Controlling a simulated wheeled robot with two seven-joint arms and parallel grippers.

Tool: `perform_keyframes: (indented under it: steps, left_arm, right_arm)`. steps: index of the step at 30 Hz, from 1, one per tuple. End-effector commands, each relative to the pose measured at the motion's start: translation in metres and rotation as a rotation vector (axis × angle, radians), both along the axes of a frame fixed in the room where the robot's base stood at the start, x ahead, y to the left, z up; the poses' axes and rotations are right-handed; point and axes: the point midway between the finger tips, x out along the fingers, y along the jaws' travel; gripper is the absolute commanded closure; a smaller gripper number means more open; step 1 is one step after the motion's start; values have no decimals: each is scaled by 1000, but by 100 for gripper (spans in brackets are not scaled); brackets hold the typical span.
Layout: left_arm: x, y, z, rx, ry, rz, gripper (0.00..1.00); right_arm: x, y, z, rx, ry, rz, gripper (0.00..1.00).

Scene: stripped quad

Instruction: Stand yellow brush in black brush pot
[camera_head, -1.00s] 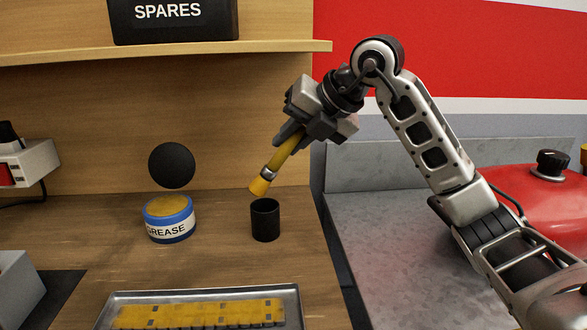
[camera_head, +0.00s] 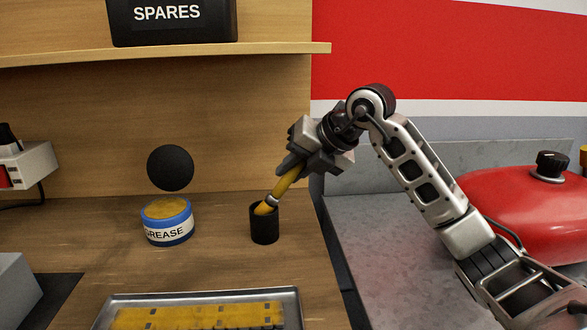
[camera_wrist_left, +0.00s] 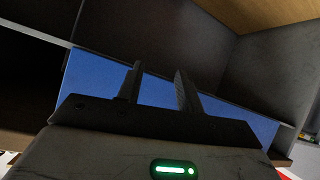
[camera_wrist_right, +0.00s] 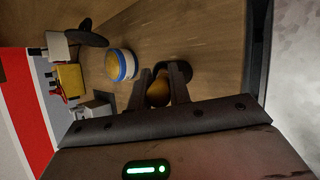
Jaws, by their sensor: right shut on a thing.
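The yellow brush (camera_head: 287,184) is held tilted in my right gripper (camera_head: 290,166), which is shut on its handle. Its yellow bristle end points down and left into the mouth of the black brush pot (camera_head: 264,226), which stands upright on the wooden bench. The brush tip is at or just inside the rim; how deep is hard to tell. The right wrist view shows the brush (camera_wrist_right: 158,90) between the fingers with the pot (camera_wrist_right: 182,72) behind. My left gripper (camera_wrist_left: 157,88) shows in the left wrist view with its fingers apart and nothing between them.
A blue and white grease tin (camera_head: 168,222) with a round black disc (camera_head: 171,168) behind it stands left of the pot. A metal tray (camera_head: 292,298) lies in front. A shelf with a SPARES box (camera_head: 170,20) is above. A red tank (camera_head: 515,205) sits right.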

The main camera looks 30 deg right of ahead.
Motion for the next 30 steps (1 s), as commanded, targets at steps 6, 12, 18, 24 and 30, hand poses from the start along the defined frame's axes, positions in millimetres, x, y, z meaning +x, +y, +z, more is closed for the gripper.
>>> perform_keyframes:
  steps: [6, 12, 18, 24, 30]
  left_arm:
    - [0, 0, -1, 1, -3, -1, 64]
    - [0, 0, -1, 1, -4, 0, 64]
    - [0, 0, 5, -1, -4, -1, 64]
    - [-1, 0, 2, -1, 0, 0, 64]
    - [-1, 0, 1, -1, 1, 0, 64]
  right_arm:
    - [0, 0, -5, 0, 0, 0, 67]
    - [0, 0, -5, 0, 1, 1, 59]
    - [0, 0, 3, 1, -1, 0, 59]
    - [-18, -10, 25, -5, -4, -2, 59]
    - [-47, -24, 57, -4, -3, -3, 59]
